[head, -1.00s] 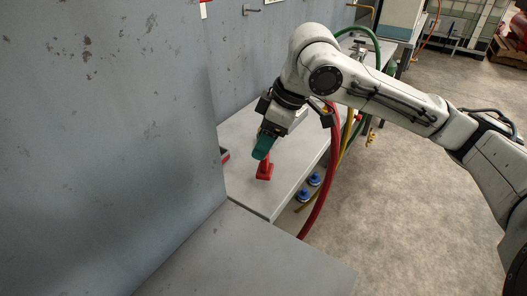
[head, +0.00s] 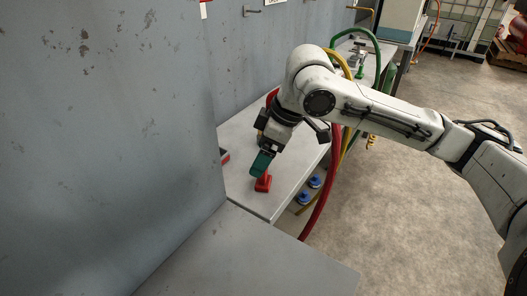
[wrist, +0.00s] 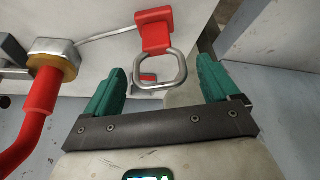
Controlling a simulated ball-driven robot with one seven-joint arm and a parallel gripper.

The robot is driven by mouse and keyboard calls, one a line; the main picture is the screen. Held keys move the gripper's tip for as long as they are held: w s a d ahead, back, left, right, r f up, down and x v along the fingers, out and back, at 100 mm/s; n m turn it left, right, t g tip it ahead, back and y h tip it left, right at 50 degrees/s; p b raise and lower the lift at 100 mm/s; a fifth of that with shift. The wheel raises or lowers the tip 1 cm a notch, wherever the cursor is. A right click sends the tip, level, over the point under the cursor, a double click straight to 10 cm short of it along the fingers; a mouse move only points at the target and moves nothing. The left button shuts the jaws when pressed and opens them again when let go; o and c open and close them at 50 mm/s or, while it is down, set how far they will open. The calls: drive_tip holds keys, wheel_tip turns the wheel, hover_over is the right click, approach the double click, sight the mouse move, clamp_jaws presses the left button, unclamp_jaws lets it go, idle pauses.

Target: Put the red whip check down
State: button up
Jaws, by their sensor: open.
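The red whip check (wrist: 155,30) shows in the wrist view with a red sleeve, a steel loop and a thin cable running left. Its loop lies between the two green fingers of my gripper (wrist: 160,66), with a gap on both sides. My gripper is open. In the head view, my gripper (head: 263,163) points down just above a red piece (head: 263,184) near the front of the grey bench (head: 245,195). This is probably the whip check's sleeve. The fingers partly hide it, and I cannot tell whether they touch.
A red hose (wrist: 38,95) with a brass-coloured collar (wrist: 52,58) is at left in the wrist view. Blue-topped items (head: 303,197) sit below the bench's right edge. A grey wall panel (head: 110,120) stands left. Bare bench lies around the red piece.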

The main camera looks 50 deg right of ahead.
drive_tip(key=shift+r, duration=0.1)
drive_tip(key=p+v, duration=0.2)
drive_tip(key=v, duration=1)
drive_tip(key=shift+p, duration=0.35)
